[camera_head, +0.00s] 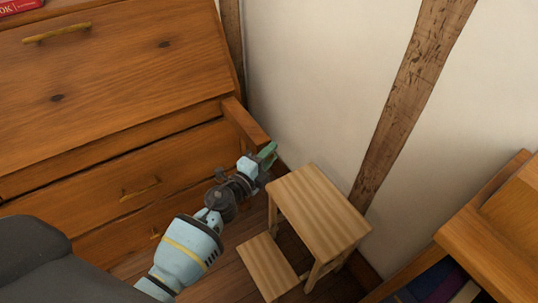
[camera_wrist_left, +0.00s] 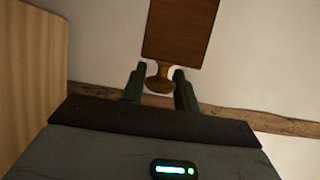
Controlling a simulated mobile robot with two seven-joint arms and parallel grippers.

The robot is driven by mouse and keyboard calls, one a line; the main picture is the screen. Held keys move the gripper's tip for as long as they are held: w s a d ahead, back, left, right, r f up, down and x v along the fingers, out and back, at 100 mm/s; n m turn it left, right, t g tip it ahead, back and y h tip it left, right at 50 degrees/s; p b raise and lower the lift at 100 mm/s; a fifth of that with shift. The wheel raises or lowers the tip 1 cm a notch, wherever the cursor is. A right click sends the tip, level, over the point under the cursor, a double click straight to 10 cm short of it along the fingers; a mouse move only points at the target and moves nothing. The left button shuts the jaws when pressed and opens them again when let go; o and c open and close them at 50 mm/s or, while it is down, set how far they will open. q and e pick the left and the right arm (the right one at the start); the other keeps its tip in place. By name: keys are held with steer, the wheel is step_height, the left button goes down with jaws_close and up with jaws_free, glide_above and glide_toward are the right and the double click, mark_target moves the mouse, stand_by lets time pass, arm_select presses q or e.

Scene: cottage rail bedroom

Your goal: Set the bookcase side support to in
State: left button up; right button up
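The bookcase side support (camera_head: 248,122) is a wooden bar standing out from the right front of the wooden slant-front bookcase (camera_head: 110,85). In the left wrist view, the support (camera_wrist_left: 180,30) shows as a dark brown board with a small round knob (camera_wrist_left: 160,75) at its near end. My left gripper (camera_head: 267,153) is at that end in the head view. In the wrist view its two green fingers (camera_wrist_left: 160,84) stand apart, one on each side of the knob; whether they touch it is unclear. My right gripper is out of view.
A small wooden step stool (camera_head: 318,212) stands right of my left gripper, close to the wall. Another wooden unit with books (camera_head: 500,235) is at the lower right. A red book (camera_head: 20,5) lies at the top left. Wooden beams (camera_head: 415,90) run along the white wall.

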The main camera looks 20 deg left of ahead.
mark_target(232, 121)
arm_select(q)
jaws_close()
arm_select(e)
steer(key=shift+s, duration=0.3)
arm_select(q)
steer(key=shift+w+a, duration=0.35)
steer(key=shift+a, duration=0.1)
steer(key=w+a+b, duration=0.2)
steer(key=w+a, duration=0.1)
steer(key=a, duration=0.1)
steer(key=w+a+b, duration=0.2)
steer(key=w+a, duration=0.2)
steer(key=a, duration=0.1)
steer(key=w+a+b, duration=0.2)
steer(key=w+a, duration=0.1)
steer(key=a, duration=0.1)
steer(key=shift+w+a+f+b, duration=0.1)
steer(key=shift+w+a+b, duration=0.25)
steer(key=shift+a+b, duration=0.05)
steer(key=shift+w+a, duration=0.2)
steer(key=shift+a, duration=0.05)
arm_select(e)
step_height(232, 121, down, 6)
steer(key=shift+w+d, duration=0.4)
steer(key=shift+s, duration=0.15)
arm_select(q)
steer(key=o, duration=0.9)
jaws_free()
